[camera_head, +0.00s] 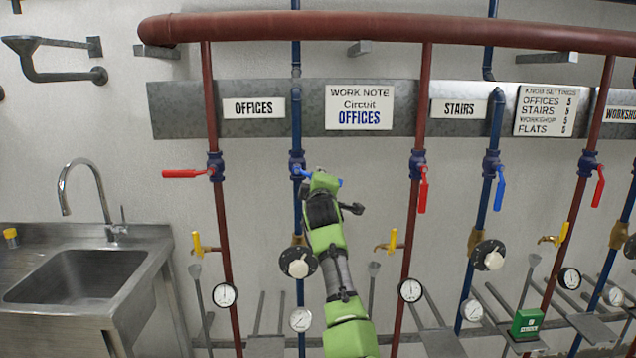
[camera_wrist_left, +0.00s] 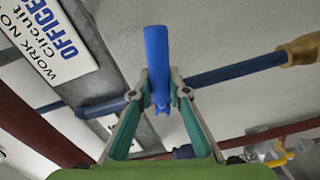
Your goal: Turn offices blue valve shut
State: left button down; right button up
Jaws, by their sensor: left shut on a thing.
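The offices blue valve (camera_head: 297,163) sits on the blue pipe between the OFFICES label and the work note. Its blue handle (camera_head: 303,173) runs to the right, crosswise to the pipe, partly hidden by my left gripper (camera_head: 324,181). In the left wrist view, the handle (camera_wrist_left: 157,58) stands between the two fingertips of my left gripper (camera_wrist_left: 160,84), which is shut on it. There the handle also lies across the blue pipe (camera_wrist_left: 235,70). My right gripper is in neither view.
The offices red valve handle (camera_head: 185,173) points left, crosswise to its pipe. The stairs red handle (camera_head: 423,190) and stairs blue handle (camera_head: 500,188) hang down. A knob (camera_head: 298,263) and gauges sit below. A sink (camera_head: 75,275) stands at left.

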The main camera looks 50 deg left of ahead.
pick_arm(q)
jog(key=shift+w+d+r+n+p, duration=0.15)
jog(key=shift+r+n+p, duration=0.6)
jog(key=shift+n, duration=0.75)
jog(key=shift+r, duration=0.15)
jog(key=c, duration=1.9)
grip_release()
jog(key=v, duration=1.2)
